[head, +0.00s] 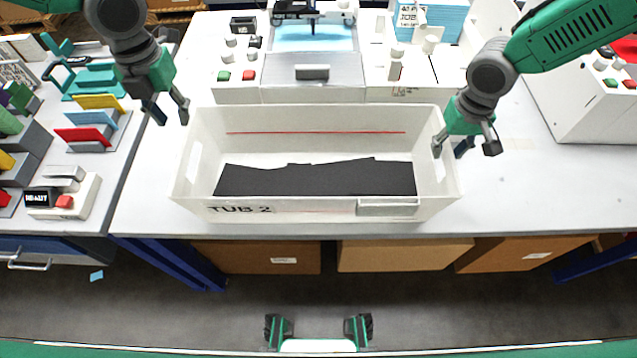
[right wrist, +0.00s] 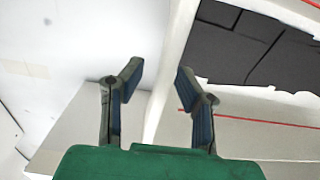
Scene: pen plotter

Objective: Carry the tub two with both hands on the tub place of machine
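Tub two (head: 315,211), a long white open box marked "TUB 2", stands on the white table in the middle of the head view. Dark grey pieces lie on its floor, and a red line runs along its inner wall. My left gripper (head: 169,113) is open and empty, above and to the left of the tub's left end, apart from it. My right gripper (head: 464,148) is open at the tub's right end. In the right wrist view, the tub's rim (right wrist: 166,90) passes between the spread fingers of my right gripper (right wrist: 158,82). I cannot tell whether they touch it.
A machine (head: 313,72) with buttons and a grey front panel stands right behind the tub. A white box with buttons (head: 600,105) is at the right. A grey side bench (head: 75,160) with coloured cards is at the left. The table right of the tub is clear.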

